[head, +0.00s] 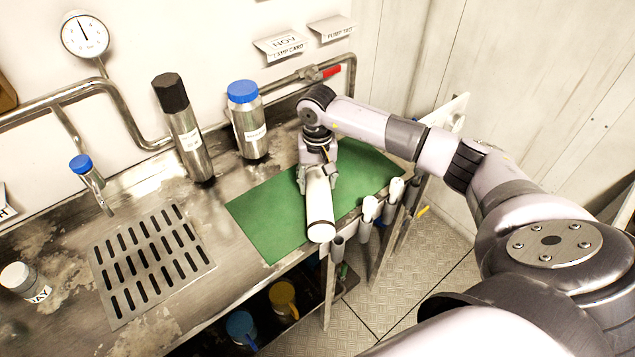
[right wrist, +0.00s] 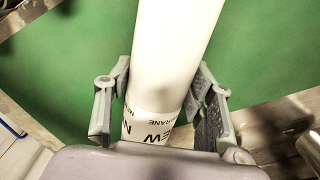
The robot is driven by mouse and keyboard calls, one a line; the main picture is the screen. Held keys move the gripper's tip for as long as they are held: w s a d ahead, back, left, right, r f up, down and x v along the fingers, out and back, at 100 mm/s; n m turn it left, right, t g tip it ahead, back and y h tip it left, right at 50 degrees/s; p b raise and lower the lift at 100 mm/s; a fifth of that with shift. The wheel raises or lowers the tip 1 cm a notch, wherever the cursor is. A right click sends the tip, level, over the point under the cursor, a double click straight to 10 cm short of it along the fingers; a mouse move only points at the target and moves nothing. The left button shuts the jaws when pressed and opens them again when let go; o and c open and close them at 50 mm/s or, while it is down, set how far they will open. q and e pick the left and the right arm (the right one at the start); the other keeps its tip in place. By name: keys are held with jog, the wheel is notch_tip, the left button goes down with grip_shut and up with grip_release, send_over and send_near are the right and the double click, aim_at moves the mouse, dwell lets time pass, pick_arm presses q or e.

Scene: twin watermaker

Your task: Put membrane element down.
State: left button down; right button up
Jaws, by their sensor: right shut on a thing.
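The membrane element (head: 319,212) is a white cylinder over the green mat (head: 268,215), its near end reaching the mat's front edge. In the right wrist view, the membrane element (right wrist: 176,45) runs between the fingers and bears a black-lettered label with "NEW" and "MEMBRANE". My right gripper (head: 317,178) is shut on it from above, with one finger on each side. I cannot tell whether the element touches the mat or hangs just above it. My left gripper is not in view.
A steel bottle with a black cap (head: 180,130) and a blue-capped container (head: 247,122) stand behind the mat. A slotted drain (head: 150,262) lies to the left. White-topped tubes (head: 370,209) hang along the counter's front edge, close to the element's near end.

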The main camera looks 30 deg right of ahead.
jog(key=c, duration=0.5)
jog(key=shift+r, duration=0.1)
grip_shut()
